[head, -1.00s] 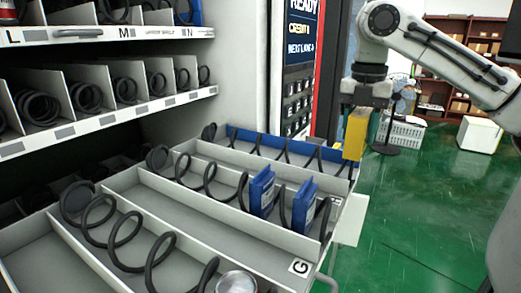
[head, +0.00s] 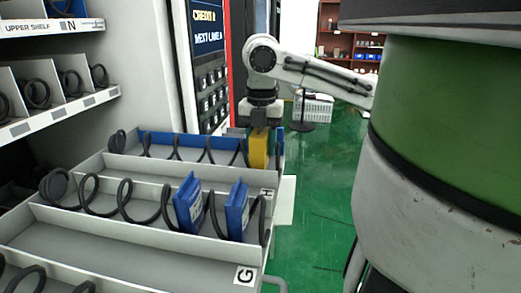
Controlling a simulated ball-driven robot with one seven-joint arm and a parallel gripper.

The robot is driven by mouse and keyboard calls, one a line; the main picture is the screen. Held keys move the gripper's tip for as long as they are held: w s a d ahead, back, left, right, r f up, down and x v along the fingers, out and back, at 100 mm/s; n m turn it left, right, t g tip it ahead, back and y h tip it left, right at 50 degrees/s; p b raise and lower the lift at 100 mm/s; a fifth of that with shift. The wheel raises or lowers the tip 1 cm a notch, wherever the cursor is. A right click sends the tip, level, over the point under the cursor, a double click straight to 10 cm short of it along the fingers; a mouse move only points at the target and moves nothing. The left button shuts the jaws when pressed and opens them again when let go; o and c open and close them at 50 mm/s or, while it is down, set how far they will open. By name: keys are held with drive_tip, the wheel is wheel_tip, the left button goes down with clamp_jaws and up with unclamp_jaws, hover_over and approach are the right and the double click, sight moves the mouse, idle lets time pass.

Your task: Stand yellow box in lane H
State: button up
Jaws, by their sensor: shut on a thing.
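The yellow box (head: 258,149) hangs upright beneath my gripper (head: 258,124), which is shut on its top. The box is at the outer end of the pulled-out tray (head: 130,245), over or in the rearmost lane with the blue back wall. I cannot tell whether its bottom touches the lane floor. The H label (head: 268,193) is at the tray's outer edge, by the end of the divider in front of that lane. The fingertips are small and partly hidden against the box.
Two blue boxes (head: 188,204) (head: 237,210) stand between coils in the lane nearer me. The G label (head: 243,275) is at the near outer edge. The keypad panel (head: 209,80) stands close behind. Green floor (head: 312,225) is open to the right.

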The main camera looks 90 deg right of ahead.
drive_tip(key=shift+f, duration=1)
drive_tip(key=shift+f, duration=0.1)
drive_tip(key=o, duration=0.8)
drive_tip(key=shift+o, duration=0.2)
wheel_tip(320, 180, up, 12)
drive_tip(key=shift+r+b, duration=0.15)
drive_tip(key=shift+b, duration=0.4)
